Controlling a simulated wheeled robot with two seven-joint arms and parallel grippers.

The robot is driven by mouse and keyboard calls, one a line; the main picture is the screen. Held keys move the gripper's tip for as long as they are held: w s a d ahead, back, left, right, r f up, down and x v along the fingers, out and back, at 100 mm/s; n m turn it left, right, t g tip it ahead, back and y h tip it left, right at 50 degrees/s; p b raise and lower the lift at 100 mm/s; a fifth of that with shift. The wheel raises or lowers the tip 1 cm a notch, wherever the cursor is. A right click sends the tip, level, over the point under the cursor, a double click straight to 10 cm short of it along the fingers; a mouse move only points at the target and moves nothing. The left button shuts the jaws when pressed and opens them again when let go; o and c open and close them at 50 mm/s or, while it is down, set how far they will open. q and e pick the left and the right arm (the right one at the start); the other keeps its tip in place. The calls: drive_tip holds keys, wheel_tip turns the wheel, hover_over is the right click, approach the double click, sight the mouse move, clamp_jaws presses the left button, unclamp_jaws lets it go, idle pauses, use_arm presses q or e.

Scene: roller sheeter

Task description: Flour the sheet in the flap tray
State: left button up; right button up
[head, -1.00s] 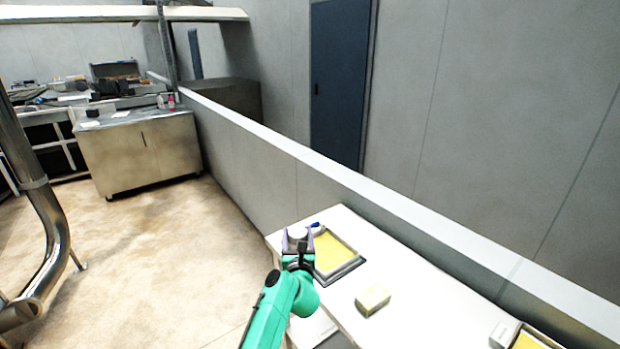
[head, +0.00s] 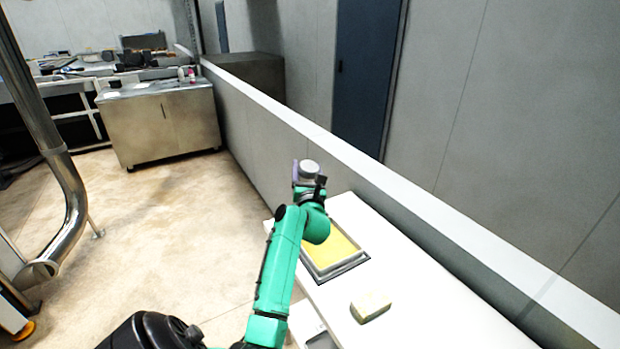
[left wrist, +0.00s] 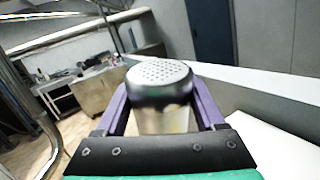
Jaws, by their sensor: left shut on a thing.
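My left gripper (head: 307,176) is shut on a shaker (left wrist: 160,95) with a perforated, domed metal top. In the left wrist view the shaker stands upright between the two purple fingers. In the head view the shaker's pale top (head: 309,166) shows above the gripper, raised over the far end of the white table. A tray (head: 340,271) with a grey frame holds a yellow dough sheet (head: 333,251). My left arm crosses in front of part of the tray. I cannot see any flour on the sheet. My right gripper is not in view.
A pale yellow block (head: 371,306) lies on the white table (head: 420,315), nearer than the tray. A low wall (head: 400,190) runs along the table's far side. A steel cabinet (head: 160,125) stands across the open floor at the back left.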

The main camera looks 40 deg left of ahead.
use_arm(q)
drive_tip(key=w+d+f+m+t+h+b, duration=0.1)
drive_tip(key=f+m+t+h+b, duration=0.3)
drive_tip(key=m+b, duration=0.7)
drive_tip(key=w+d+f+m+t+h+b, duration=0.1)
drive_tip(key=d+f+m+t+h+b, duration=0.2)
drive_tip(key=m+t+h+b, duration=0.4)
drive_tip(key=f+m+b, duration=0.1)
drive_tip(key=m+b, duration=0.4)
drive_tip(key=m, duration=0.2)
drive_tip(key=shift+w+d+m, duration=0.15)
drive_tip(key=shift+w+m, duration=0.15)
drive_tip(key=shift+m, duration=0.1)
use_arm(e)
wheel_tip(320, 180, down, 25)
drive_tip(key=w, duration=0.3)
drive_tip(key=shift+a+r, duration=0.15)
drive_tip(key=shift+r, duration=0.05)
use_arm(q)
drive_tip(key=shift+d, duration=0.1)
